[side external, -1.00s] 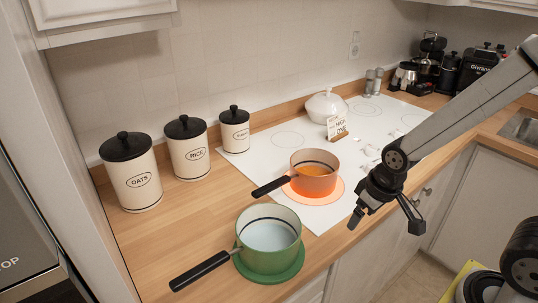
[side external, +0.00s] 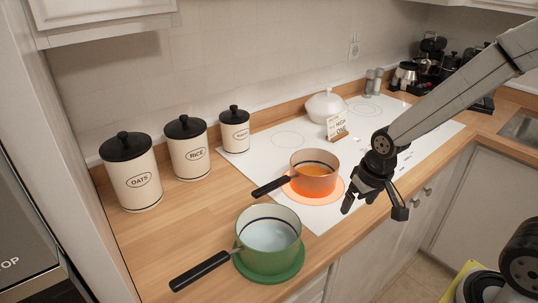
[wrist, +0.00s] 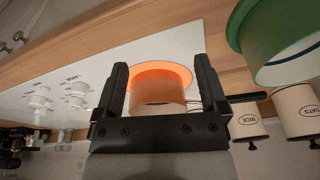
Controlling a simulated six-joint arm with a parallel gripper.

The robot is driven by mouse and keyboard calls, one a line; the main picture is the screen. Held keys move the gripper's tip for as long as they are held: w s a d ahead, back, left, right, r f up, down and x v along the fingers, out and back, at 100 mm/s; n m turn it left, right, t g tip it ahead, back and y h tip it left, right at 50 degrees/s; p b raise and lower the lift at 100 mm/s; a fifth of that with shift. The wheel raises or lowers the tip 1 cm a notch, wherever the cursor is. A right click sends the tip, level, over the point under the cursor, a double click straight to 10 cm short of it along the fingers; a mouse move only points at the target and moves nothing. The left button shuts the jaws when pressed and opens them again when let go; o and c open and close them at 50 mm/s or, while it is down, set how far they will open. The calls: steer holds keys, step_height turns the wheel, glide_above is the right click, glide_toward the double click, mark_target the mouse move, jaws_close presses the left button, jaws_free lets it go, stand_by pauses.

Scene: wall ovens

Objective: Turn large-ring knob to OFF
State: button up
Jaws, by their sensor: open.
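White knobs (wrist: 39,97) stand in a cluster on the cooktop at the left of the wrist view. Which one is the large-ring knob is too small to read. In the side view my arm mostly hides them. An orange pot (side external: 315,181) sits on a glowing orange burner (side external: 334,194), which also shows in the wrist view (wrist: 176,70). My gripper (side external: 374,209) is open and empty, over the front edge of the cooktop to the right of the pot. In the wrist view my gripper (wrist: 161,65) has its fingers apart, with the pot seen between them and the knobs off to the left.
A green pot (side external: 268,243) stands on the wooden counter (side external: 190,222) at the front, its black handle pointing left. Several canisters (side external: 131,178) line the wall. A white lidded dish (side external: 325,107) and a small sign (side external: 336,128) stand at the cooktop's back.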

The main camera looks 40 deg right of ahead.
steer(key=w+d+m+g, duration=0.1)
steer(key=w+d+m, duration=0.3)
steer(key=d+m, duration=0.3)
steer(key=w+d+f+m, duration=0.1)
steer(key=w+d+m, duration=0.3)
steer(key=d+m, duration=0.3)
steer(key=w+d+m+g, duration=0.1)
steer(key=w+d+m, duration=0.4)
steer(key=d, duration=0.7)
steer(key=shift+w+f+m+g, duration=0.15)
steer(key=shift+m+g, duration=0.15)
steer(key=shift+m, duration=0.9)
steer(key=shift+d+m, duration=0.3)
steer(key=shift+d, duration=0.1)
steer(key=shift+f, duration=3.95)
jaws_close()
